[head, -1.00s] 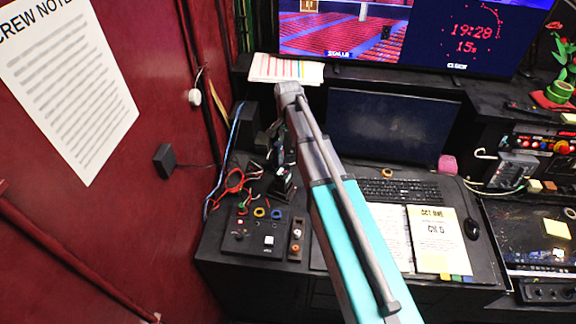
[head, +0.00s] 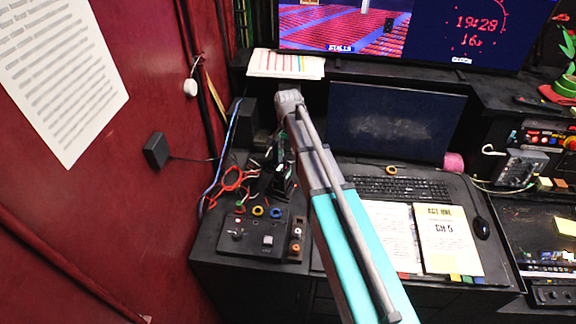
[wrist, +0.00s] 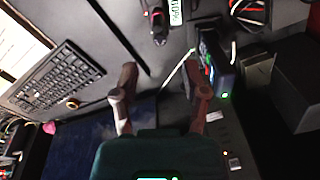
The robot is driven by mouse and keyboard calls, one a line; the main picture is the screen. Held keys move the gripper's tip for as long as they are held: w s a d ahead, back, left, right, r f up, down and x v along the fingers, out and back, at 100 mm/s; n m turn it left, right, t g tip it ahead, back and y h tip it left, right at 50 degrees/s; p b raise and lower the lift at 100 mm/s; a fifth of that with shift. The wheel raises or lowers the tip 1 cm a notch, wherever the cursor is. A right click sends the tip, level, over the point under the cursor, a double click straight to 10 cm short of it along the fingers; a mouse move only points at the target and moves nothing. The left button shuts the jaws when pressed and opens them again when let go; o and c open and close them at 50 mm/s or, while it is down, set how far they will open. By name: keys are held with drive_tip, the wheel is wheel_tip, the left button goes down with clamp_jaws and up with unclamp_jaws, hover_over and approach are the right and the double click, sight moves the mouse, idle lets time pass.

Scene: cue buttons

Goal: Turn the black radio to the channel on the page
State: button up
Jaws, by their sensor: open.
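A small black device with a green light, which looks like the radio (wrist: 218,65), stands just right of my right finger in the wrist view. Its channel setting is too small to read. In the head view a dark upright shape in the same area (head: 282,186) is partly hidden by my arm. The page (head: 448,240) lies on the desk right of my arm and appears to read "ACT ONE" and "CH 5". My gripper (wrist: 160,92) is open and empty above the desk, its fingers wide apart; they are hard to make out in the head view.
A control panel (head: 252,236) with knobs and coloured rings lies at the desk's front left. Red and blue cables (head: 232,180) loop beside it. A keyboard (head: 395,188) and dark monitor (head: 388,122) are to the right. The red wall (head: 120,210) closes the left side.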

sight(288, 161)
drive_tip(key=shift+f+b, duration=3.1)
drive_tip(key=shift+f, duration=0.25)
clamp_jaws()
